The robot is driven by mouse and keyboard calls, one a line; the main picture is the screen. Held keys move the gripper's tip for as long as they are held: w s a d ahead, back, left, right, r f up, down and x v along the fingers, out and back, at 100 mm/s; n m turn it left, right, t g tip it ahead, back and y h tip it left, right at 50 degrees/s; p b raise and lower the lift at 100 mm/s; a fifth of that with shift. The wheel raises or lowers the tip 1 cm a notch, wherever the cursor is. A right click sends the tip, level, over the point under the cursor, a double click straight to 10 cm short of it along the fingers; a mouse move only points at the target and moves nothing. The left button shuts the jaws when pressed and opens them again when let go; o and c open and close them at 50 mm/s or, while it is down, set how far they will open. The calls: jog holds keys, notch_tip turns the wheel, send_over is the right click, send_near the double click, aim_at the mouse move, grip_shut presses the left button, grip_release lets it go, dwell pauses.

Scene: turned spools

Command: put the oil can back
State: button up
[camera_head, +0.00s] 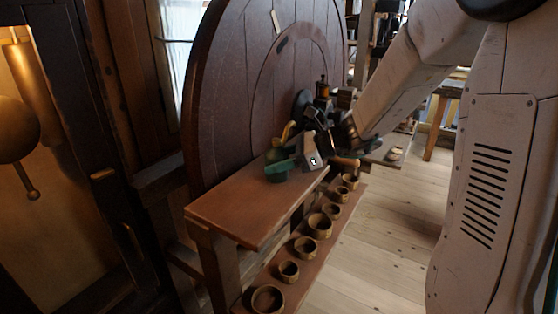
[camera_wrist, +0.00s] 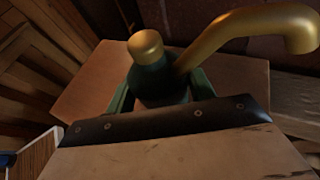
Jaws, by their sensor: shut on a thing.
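The oil can (camera_head: 276,155) is dark green with a curved brass spout. In the wrist view, the oil can (camera_wrist: 158,80) shows a round brass cap, and its spout curves up to the right. My gripper (camera_head: 279,167) is shut on the can's body, with a green finger on each side. In the wrist view, my gripper (camera_wrist: 163,92) has its pale housing and dark riveted strip in front, hiding the can's lower part. The can is over the far end of the brown bench top (camera_head: 240,205). I cannot tell whether its base touches the bench.
A large dark wooden wheel (camera_head: 235,90) stands upright behind the bench. Several small round wooden cups (camera_head: 288,270) line a lower shelf (camera_head: 328,252) on the bench's right side. The near part of the bench top is bare. Plank floor (camera_head: 385,235) lies open to the right.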

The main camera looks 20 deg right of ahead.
jog(key=o, duration=1)
jog(key=shift+f, duration=0.1)
jog(key=shift+c, duration=0.2)
jog(key=shift+r, duration=0.2)
jog(key=v, duration=1.2)
jog(key=s+a+n+g+h, duration=0.4)
jog(key=s+a+n+g, duration=0.1)
jog(key=s+a+n, duration=0.7)
jog(key=s+d+f+n+h, duration=0.1)
jog(key=s+d+n+h, duration=0.1)
jog(key=s+n+h, duration=0.2)
jog(key=s+d+f+n+h, duration=0.1)
jog(key=s+d+n+h, duration=0.2)
jog(key=s+n, duration=0.4)
jog(key=shift+s+h, duration=0.5)
jog(key=shift+s, duration=0.6)
